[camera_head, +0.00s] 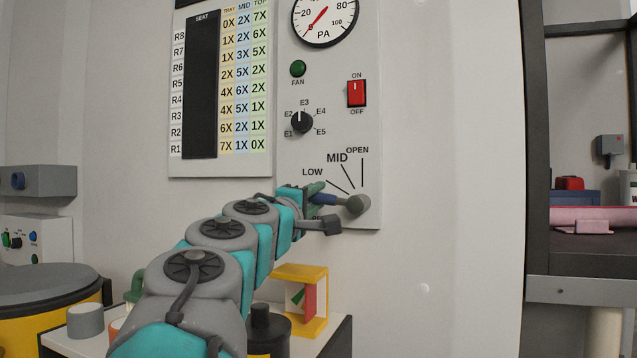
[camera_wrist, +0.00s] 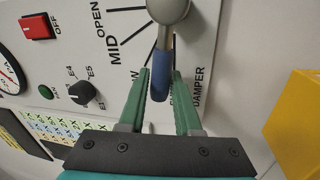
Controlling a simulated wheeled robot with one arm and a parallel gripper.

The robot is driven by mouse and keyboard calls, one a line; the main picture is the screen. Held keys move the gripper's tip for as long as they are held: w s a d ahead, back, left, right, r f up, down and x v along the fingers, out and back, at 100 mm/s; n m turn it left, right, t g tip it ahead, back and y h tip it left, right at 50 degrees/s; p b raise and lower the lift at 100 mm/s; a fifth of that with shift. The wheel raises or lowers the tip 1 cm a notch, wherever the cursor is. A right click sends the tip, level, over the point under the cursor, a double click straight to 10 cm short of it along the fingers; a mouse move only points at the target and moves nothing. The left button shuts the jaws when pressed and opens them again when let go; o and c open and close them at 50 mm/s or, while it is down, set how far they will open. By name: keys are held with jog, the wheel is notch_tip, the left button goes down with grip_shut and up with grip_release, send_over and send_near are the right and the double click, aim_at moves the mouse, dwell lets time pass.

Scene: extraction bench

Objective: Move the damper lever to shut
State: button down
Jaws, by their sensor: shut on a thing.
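The damper lever has a grey round hub (camera_head: 358,203) and a blue grip (camera_head: 324,199) on the lower right of the wall panel. It points left from the hub, below the LOW line. In the wrist view the blue grip (camera_wrist: 161,78) lies between the green fingers of my gripper (camera_wrist: 161,80), past the LOW mark, with lettering partly hidden behind the finger on the DAMPER side. My gripper (camera_head: 316,191) is shut on the lever; in the head view its fingers partly cover the grip. MID and OPEN labels show clear.
Above are a red fan switch (camera_head: 357,93), a selector knob (camera_head: 302,122), a green fan light (camera_head: 298,69) and a PA gauge (camera_head: 323,18). A yellow-framed item (camera_head: 318,275) stands on the white bench top below my wrist. The wall right of the panel is clear.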

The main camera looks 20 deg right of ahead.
jog(key=shift+f+n+y+p, duration=0.3)
jog(key=shift+f+n, duration=0.3)
jog(key=shift+n, duration=0.5)
jog(key=shift+f, duration=0.1)
jog(key=c, duration=0.6)
grip_release()
jog(key=shift+a, duration=0.1)
jog(key=shift+s, duration=0.1)
